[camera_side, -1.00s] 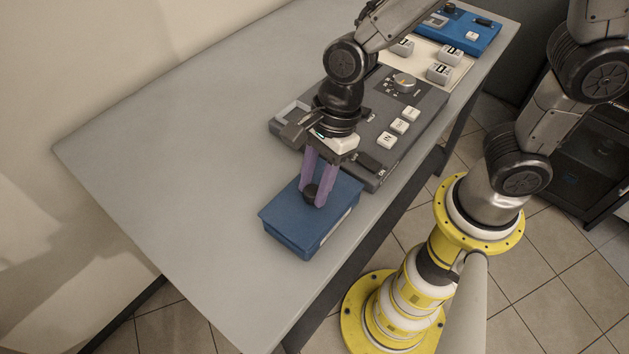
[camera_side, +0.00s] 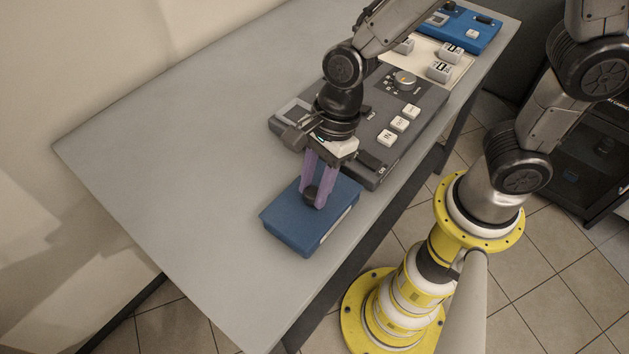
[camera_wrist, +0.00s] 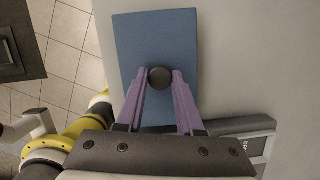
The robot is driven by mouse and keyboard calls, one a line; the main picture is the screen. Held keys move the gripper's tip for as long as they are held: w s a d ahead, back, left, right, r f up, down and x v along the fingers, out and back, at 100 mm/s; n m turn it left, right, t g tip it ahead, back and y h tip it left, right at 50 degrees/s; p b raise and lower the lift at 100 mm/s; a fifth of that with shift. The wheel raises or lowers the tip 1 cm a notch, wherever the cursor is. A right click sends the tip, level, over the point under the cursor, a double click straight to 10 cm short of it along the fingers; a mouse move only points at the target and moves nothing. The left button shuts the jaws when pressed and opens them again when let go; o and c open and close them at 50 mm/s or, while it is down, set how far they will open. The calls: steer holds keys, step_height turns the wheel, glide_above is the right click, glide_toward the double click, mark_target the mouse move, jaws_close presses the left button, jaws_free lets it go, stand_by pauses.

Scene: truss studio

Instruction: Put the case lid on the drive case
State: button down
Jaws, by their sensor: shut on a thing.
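The case lid (camera_side: 288,213) is a flat blue plate with a round black knob (camera_side: 310,194). It lies level over the blue drive case (camera_side: 332,236), whose side with a pale label shows at the right. The edges look lined up and I see no clear gap between them in the side view. My gripper (camera_side: 315,200) points down with its two purple fingers shut on the knob. In the wrist view the lid (camera_wrist: 155,40) hides the case, and the knob sits between the fingertips (camera_wrist: 160,80).
A dark grey control panel (camera_side: 435,105) with white keys and a dial lies close behind the case. Beyond it are a cream board (camera_side: 462,66) with keys and a blue device (camera_side: 480,36). The grey table (camera_side: 170,150) is clear to the left.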

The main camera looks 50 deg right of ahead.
steer(key=c, duration=0.8)
jaws_free()
steer(key=shift+c, duration=0.2)
steer(key=v, duration=1.1)
steer(key=shift+w, duration=0.1)
